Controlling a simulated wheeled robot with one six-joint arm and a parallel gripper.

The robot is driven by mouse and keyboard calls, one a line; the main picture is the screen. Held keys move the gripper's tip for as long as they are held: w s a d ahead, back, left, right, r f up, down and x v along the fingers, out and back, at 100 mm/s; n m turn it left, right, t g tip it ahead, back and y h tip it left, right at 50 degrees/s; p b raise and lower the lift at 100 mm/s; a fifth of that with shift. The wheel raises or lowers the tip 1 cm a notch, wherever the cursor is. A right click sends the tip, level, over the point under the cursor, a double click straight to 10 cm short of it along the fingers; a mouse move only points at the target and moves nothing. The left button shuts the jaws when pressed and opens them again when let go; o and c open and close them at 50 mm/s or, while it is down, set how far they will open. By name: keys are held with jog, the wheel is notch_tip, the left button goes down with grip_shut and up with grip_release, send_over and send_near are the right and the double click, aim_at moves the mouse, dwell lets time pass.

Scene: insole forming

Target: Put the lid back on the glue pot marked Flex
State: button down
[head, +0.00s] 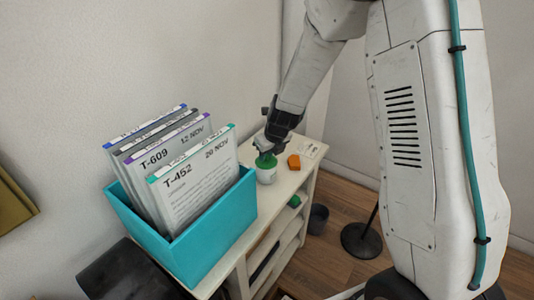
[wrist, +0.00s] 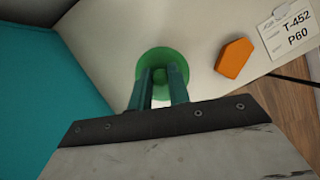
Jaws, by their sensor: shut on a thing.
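A small white pot (head: 266,176) stands on the cream shelf top, just right of the teal box. No Flex marking is legible on it. A round green lid (head: 266,161) is at the pot's mouth and looks level; I cannot tell whether it is fully seated. In the wrist view the green lid (wrist: 165,63) shows as a disc with a small knob in its middle. My gripper (head: 265,148) is above the pot, pointing down. Its two fingers (wrist: 158,82) are shut on the lid's knob. In the wrist view the lid hides the pot.
The teal box (head: 222,232) of upright folders fills the left of the shelf unit (head: 243,270). An orange block (head: 294,162) lies right of the pot, with a T-452 P60 card (wrist: 288,28) beyond it. A green item (head: 295,201) is on a lower shelf.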

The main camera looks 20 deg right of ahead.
jog(key=c, duration=0.7)
grip_release()
jog(key=shift+c, duration=0.2)
jog(key=shift+r, duration=3.5)
jog(key=shift+c, duration=0.4)
grip_shut()
